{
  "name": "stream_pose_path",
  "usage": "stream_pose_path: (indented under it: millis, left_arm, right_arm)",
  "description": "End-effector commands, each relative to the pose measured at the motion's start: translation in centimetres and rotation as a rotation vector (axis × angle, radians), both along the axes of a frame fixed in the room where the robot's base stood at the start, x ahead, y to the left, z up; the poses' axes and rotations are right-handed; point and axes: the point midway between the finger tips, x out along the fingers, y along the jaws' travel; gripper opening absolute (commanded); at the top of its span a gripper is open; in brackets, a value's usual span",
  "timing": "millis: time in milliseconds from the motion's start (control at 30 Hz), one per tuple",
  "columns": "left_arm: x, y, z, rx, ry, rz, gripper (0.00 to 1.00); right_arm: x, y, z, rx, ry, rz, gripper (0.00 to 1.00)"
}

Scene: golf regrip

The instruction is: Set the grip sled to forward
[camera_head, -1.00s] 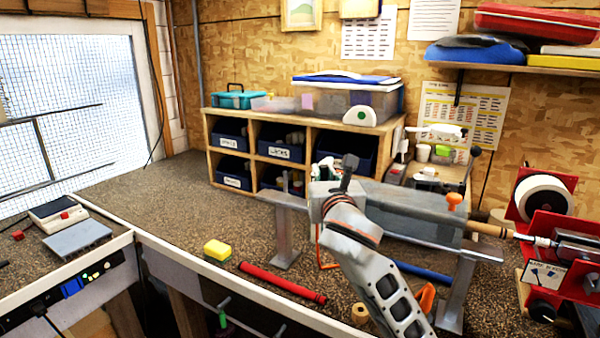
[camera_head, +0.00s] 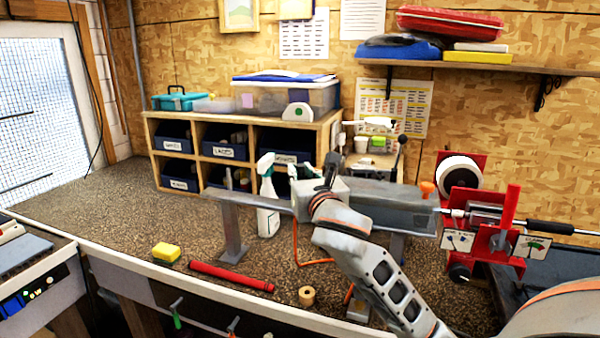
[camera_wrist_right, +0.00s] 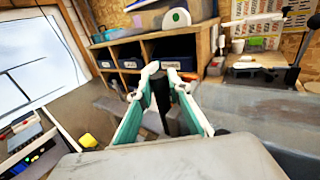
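The grip sled (camera_head: 388,204) is a long grey box on a raised rail (camera_head: 232,232), with an orange knob (camera_head: 428,187) at its right end. That end sits close to the red clamp (camera_head: 490,237) and the shaft held in it. My right gripper (camera_wrist_right: 162,70) has its teal fingers converged around a dark upright handle (camera_wrist_right: 163,108), with the white tips close together. In the head view my right wrist covers part of the sled's left end, and the finger contact is hard to see there. My left gripper is not in view.
A yellow sponge (camera_head: 166,252), a red grip (camera_head: 230,277) and a tape roll (camera_head: 306,296) lie near the bench's front edge. Cubbies with bins (camera_head: 228,152) stand behind. The bench's left part is clear.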

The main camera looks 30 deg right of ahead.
Motion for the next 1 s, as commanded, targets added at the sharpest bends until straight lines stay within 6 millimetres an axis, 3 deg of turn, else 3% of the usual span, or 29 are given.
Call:
stream_pose_path:
  millis: [433,800,1000]
  left_arm:
    - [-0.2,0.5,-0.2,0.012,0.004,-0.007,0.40]
    - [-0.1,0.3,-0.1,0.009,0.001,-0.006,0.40]
    - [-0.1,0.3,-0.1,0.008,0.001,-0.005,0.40]
  right_arm:
    - [-0.4,0.2,0.0,0.000,0.000,0.002,0.31]
    - [-5.5,1.9,0.0,0.000,0.000,0.002,0.31]
    - [-7.0,2.4,0.0,0.000,-0.001,0.001,0.31]
